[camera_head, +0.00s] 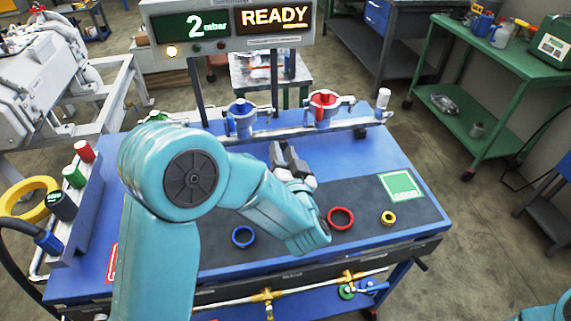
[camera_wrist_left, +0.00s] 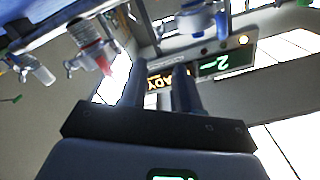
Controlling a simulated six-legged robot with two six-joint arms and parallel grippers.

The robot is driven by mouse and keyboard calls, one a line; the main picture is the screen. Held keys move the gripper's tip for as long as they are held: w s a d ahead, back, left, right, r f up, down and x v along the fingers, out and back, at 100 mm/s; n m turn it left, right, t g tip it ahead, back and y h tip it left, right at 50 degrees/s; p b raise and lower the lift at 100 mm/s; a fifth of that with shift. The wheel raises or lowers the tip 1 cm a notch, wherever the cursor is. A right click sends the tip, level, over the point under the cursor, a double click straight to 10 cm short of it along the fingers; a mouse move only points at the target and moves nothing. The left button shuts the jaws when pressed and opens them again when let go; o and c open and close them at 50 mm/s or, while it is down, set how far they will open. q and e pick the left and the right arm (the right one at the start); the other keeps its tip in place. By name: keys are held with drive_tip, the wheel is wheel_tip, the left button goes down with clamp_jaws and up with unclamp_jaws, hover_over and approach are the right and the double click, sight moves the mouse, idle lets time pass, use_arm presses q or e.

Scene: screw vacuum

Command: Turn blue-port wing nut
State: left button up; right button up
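The blue port (camera_head: 241,117) stands on the metal pipe at the back of the blue bench, with a silvery clamp around it. Its wing nut is too small to make out surely in the head view. The blue port also shows at the top of the left wrist view (camera_wrist_left: 192,22), which is upside down. My left gripper (camera_head: 288,153) is open and empty, in front of and to the right of the blue port, apart from it. Its two fingers (camera_wrist_left: 158,85) show a gap between them in the left wrist view. My right gripper is out of view; only a bit of my right arm shows at bottom right.
The red port (camera_head: 323,106) stands right of the blue one; a green port (camera_head: 160,117) is partly behind my left arm. A display (camera_head: 225,32) reads "2 mbar READY". Blue (camera_head: 243,237), red (camera_head: 341,219) and yellow (camera_head: 388,218) rings lie on the dark mat.

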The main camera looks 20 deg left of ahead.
use_arm(q)
drive_tip(key=v, duration=0.3)
idle(0.5)
